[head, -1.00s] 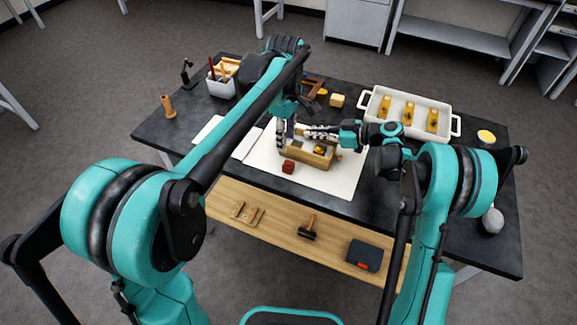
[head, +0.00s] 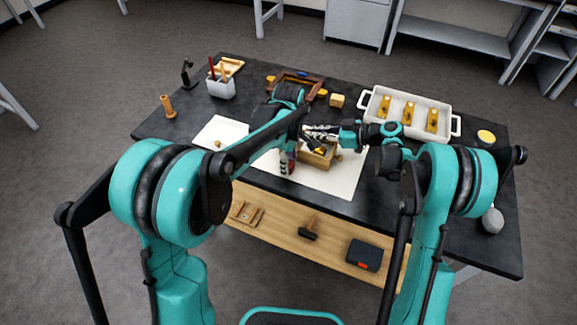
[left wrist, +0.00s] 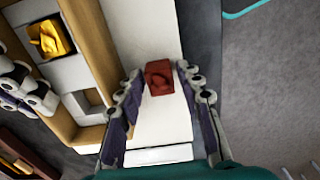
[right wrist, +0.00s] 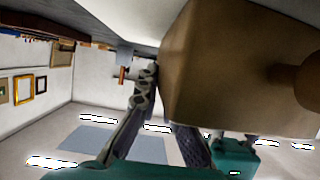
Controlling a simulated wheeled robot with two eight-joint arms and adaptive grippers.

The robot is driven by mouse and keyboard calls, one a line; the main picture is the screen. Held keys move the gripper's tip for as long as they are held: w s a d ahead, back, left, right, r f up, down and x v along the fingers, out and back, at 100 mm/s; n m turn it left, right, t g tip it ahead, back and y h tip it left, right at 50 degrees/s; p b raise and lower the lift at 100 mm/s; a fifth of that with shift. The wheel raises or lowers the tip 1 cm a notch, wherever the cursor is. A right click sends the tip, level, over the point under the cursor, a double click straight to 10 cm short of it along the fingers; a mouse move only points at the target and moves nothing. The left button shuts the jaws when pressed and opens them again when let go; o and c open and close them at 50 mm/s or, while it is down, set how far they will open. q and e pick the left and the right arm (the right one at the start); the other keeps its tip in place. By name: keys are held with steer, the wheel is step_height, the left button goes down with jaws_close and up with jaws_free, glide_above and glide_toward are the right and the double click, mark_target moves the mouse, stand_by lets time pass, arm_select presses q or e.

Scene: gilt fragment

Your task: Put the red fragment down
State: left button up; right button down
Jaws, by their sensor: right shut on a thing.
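The red fragment (left wrist: 159,78) lies between the fingertips of my left gripper (left wrist: 158,84) in the left wrist view, with narrow gaps beside it, over the white sheet. In the head view that gripper (head: 287,163) is low at the near left of the wooden box and mostly hides the fragment. My left gripper looks open. My right gripper (head: 322,133) is shut on the wooden box (head: 318,160), which fills much of the right wrist view (right wrist: 225,70). A yellow piece (left wrist: 50,40) sits in one box compartment; another compartment looks empty.
The white sheet (head: 335,182) is clear in front of the box. A white tray (head: 450,124) with yellow pieces stands at the back right. A brown frame (head: 301,85) and a pen cup (head: 221,88) stand behind. A wooden shelf (head: 275,228) runs along the front.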

arm_select(q)
jaws_close()
steer(key=shift+r, duration=0.15)
step_height(320, 180, up, 10)
steer(key=shift+f, duration=0.1)
stand_by(0.4)
stand_by(0.4)
